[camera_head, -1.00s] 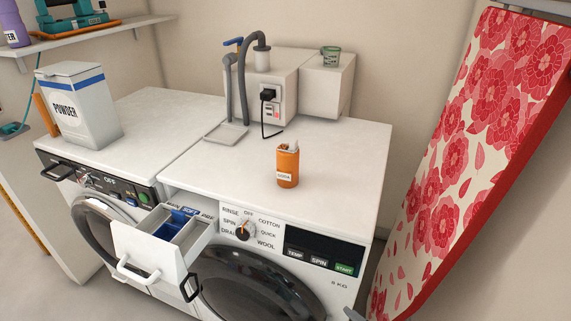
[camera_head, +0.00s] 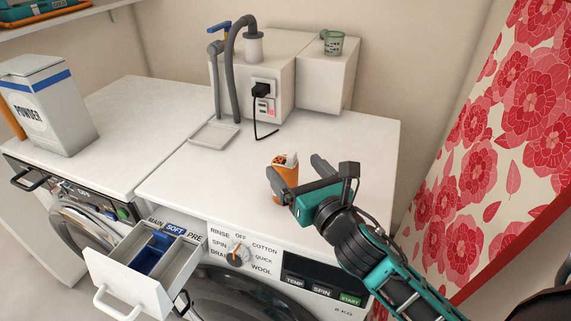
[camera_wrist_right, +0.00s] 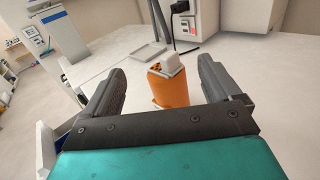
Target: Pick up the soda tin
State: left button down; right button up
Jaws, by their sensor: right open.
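In the right wrist view the tin (camera_wrist_right: 171,84) stands between and beyond the two open fingers of the gripper (camera_wrist_right: 160,85), with gaps on both sides. My left gripper is not in view.
A powder box (camera_head: 47,106) stands on the left machine. The detergent drawer (camera_head: 150,264) is pulled out in front. A floral ironing board (camera_head: 510,120) leans at right.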

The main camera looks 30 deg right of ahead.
jog(key=shift+w+d, duration=0.15)
jog(key=shift+w, duration=0.15)
notch_tip(320, 180, down, 8)
jog(key=b, duration=0.3)
jog(key=shift+s+r, duration=0.1)
jog(key=shift+r, duration=0.05)
jog(key=shift+w+r+n, duration=0.15)
jog(key=shift+w+n, duration=0.15)
jog(key=shift+w, duration=0.35)
jog(key=w, duration=0.5)
jog(key=shift+w, duration=0.65)
jog(key=c, duration=1)
jog(key=shift+c, duration=0.7)
jog(key=shift+r, duration=0.2)
